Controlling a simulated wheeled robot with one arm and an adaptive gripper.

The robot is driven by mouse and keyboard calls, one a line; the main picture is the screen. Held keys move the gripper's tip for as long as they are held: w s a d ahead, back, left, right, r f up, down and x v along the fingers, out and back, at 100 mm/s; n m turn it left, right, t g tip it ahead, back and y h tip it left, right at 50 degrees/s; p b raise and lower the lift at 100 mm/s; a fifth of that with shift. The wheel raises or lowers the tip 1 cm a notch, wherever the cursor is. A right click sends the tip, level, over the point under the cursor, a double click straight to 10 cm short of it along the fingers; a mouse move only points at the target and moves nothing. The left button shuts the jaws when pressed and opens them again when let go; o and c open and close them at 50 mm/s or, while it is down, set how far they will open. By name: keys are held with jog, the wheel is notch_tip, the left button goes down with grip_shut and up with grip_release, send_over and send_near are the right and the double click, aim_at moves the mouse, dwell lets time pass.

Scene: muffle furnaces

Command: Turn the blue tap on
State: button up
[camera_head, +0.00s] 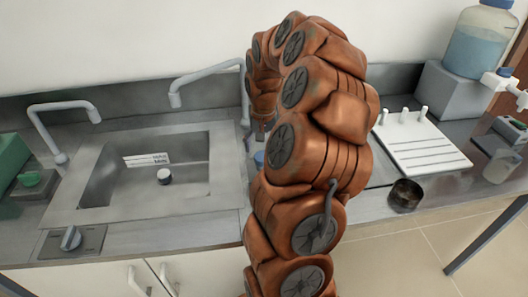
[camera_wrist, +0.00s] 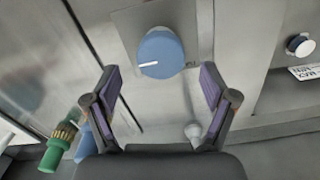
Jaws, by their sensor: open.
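A round blue tap knob (camera_wrist: 160,52) with a white line mark sits on a grey plate (camera_wrist: 130,20) in the wrist view. My gripper (camera_wrist: 159,69) is open, with one dark finger on each side of the knob's near side. The knob lies just beyond the fingertips, and I cannot tell the height gap. Nothing is held. In the head view, a small blue part (camera_head: 259,158) shows at the left edge of my arm, mostly hidden by it.
A steel sink (camera_head: 200,190) lies left of my arm, with two grey spouts (camera_head: 62,105) (camera_head: 205,72) behind it. Green and brass fittings (camera_wrist: 57,145) stand lower left in the wrist view. A white rack (camera_head: 420,150) and dark cup (camera_head: 405,194) stand right.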

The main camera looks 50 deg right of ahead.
aim_at(263, 156)
jog(key=shift+f, duration=1.6)
jog(key=c, duration=1.2)
